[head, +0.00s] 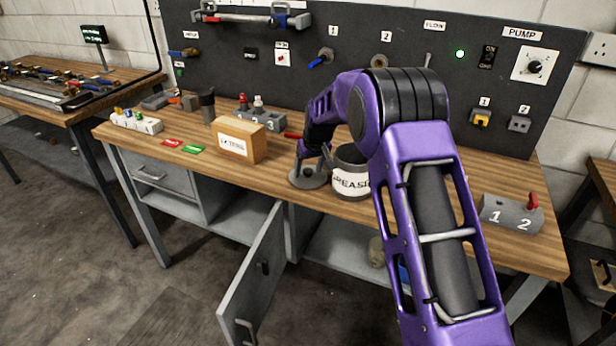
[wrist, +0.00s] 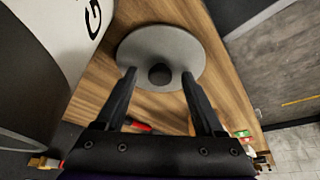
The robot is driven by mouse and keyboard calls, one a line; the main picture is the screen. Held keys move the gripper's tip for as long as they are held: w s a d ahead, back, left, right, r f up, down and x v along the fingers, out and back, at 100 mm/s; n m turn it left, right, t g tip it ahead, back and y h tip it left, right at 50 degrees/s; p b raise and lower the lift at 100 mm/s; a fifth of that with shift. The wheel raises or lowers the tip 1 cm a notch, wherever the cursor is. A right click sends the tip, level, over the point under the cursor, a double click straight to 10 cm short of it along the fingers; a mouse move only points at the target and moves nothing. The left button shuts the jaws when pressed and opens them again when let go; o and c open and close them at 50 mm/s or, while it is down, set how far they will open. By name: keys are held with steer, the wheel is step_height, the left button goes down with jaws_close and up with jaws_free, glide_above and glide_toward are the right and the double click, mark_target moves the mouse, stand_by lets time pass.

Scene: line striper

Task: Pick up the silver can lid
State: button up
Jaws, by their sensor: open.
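The silver can lid (head: 306,180) is a flat grey disc lying on the wooden bench, just left of the black can with a white GREASE label (head: 351,184). In the wrist view the lid (wrist: 160,42) shows a dark round knob (wrist: 160,74) at its middle. My gripper (wrist: 159,75) is open, with one fingertip on each side of the knob and a gap to it on both sides. In the head view my gripper (head: 312,166) is over the lid, partly hidden by my arm. The can stands close beside it.
A cardboard box (head: 238,138) stands left of the lid. Red and green tags (head: 192,149) lie farther left. A grey block marked 1 2 (head: 510,214) with a red handle is at the right. A cabinet door (head: 254,275) hangs open below the bench (head: 275,172).

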jaws_close()
steer(key=shift+r, duration=0.15)
